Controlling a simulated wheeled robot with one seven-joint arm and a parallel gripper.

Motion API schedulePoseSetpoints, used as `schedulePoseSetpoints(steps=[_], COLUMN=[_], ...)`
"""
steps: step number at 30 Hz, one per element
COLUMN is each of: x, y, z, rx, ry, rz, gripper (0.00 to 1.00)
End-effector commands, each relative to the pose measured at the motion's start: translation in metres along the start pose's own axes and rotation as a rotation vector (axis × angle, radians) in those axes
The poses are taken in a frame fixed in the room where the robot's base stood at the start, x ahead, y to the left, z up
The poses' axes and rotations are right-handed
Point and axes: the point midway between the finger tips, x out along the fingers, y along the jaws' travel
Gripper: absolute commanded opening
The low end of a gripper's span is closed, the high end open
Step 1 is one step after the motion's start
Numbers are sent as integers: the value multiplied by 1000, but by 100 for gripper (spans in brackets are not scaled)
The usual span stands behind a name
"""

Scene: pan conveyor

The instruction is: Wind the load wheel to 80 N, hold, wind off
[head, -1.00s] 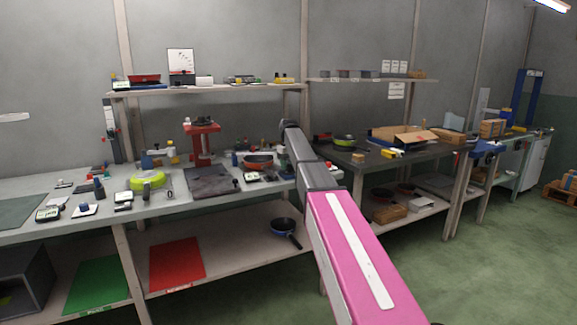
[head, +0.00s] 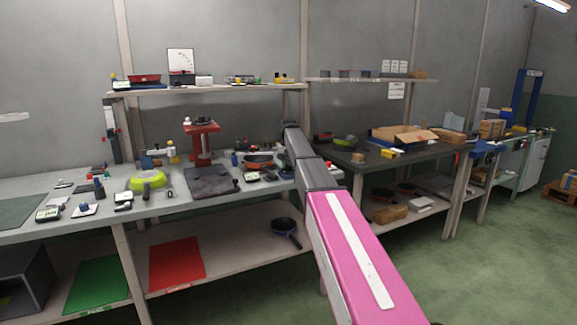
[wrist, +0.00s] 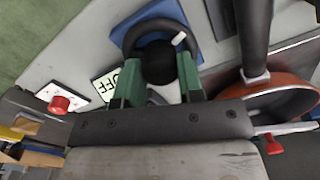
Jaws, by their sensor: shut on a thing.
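The load wheel (wrist: 131,43) is a dark ring with a round black hub and a white mark at its upper right, on a blue base (wrist: 165,14). My gripper (wrist: 158,75) has its two green fingers on either side of the black hub and is shut on the wheel. A display (wrist: 106,84) reading OFF lies left of the wheel. No force figure is legible. An orange pan (wrist: 285,103) with a dark handle lies to the right, and it also shows in the head view (head: 259,161). In the head view my forearm hides my gripper and the wheel.
A red knob (wrist: 60,104) on a white plate stands left of the display. On the bench are a red press (head: 201,146), a dark pad (head: 209,182) and a lime-green pan (head: 147,181). A dark pan (head: 285,226) lies on the lower shelf.

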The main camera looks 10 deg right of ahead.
Motion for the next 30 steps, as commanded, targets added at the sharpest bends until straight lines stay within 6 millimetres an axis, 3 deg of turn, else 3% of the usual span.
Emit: schedulePoseSetpoints(steps=[5,6,8,9,20,30], x=[0,0,0,0,-6,-64], y=[0,0,0,0,0,0], z=[0,0,0,0,0,-1], rx=[-1,-2,-2,-2,-3,-3], ry=[0,0,0,0,1,2], rz=[0,0,0,0,0,0], gripper=[11,38,58,61,61,61])
